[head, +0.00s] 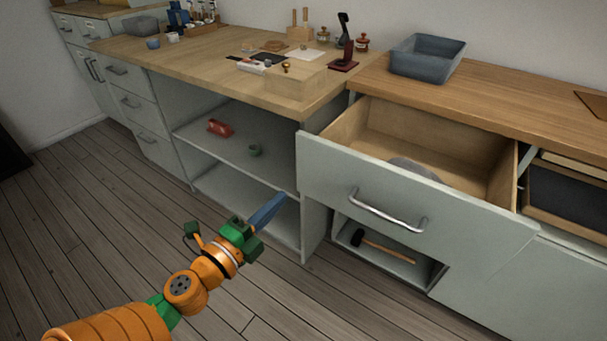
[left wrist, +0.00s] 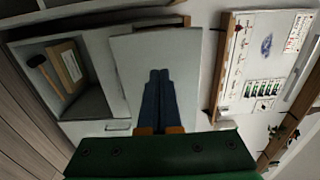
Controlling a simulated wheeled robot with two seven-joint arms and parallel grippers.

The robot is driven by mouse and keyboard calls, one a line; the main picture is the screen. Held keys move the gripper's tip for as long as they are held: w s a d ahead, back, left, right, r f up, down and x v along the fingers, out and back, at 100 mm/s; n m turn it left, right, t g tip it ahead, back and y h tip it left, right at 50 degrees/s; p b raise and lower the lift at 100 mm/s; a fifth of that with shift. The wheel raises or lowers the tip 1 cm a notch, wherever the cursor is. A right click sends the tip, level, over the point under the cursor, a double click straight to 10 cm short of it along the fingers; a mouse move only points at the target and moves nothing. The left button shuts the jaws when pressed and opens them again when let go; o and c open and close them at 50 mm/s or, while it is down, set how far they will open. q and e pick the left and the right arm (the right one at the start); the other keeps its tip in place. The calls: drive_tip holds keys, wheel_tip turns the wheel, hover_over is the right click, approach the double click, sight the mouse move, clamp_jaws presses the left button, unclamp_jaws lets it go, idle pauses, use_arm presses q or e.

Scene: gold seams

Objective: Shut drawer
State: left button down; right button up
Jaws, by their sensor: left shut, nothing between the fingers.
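The drawer stands pulled open, its pale grey-green front (head: 325,172) out from the cabinet and its wooden inside showing. A silver bar handle (head: 388,213) is on the front. A grey rounded thing lies inside, partly hidden by the front. My left gripper (head: 268,211) is shut and empty, in front of the cabinets, left of the drawer front and apart from the handle in the head view. Its blue fingers (left wrist: 157,98) lie together in the left wrist view, before a pale panel (left wrist: 190,70); I cannot tell the gap to it. My right gripper is not in view.
A niche below the drawer holds a mallet (head: 380,245). Open shelves (head: 235,150) to the left hold a red thing and a small green cup. The wooden worktop (head: 490,95) carries a grey bin (head: 428,58). The floor (head: 90,210) at left is clear.

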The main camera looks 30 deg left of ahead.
sight(310, 170)
use_arm(q)
drive_tip(key=w, duration=0.8)
drive_tip(key=shift+d+p, duration=0.1)
drive_tip(key=shift+p, duration=0.25)
drive_tip(key=shift+w, duration=0.55)
drive_tip(key=shift+f, duration=0.1)
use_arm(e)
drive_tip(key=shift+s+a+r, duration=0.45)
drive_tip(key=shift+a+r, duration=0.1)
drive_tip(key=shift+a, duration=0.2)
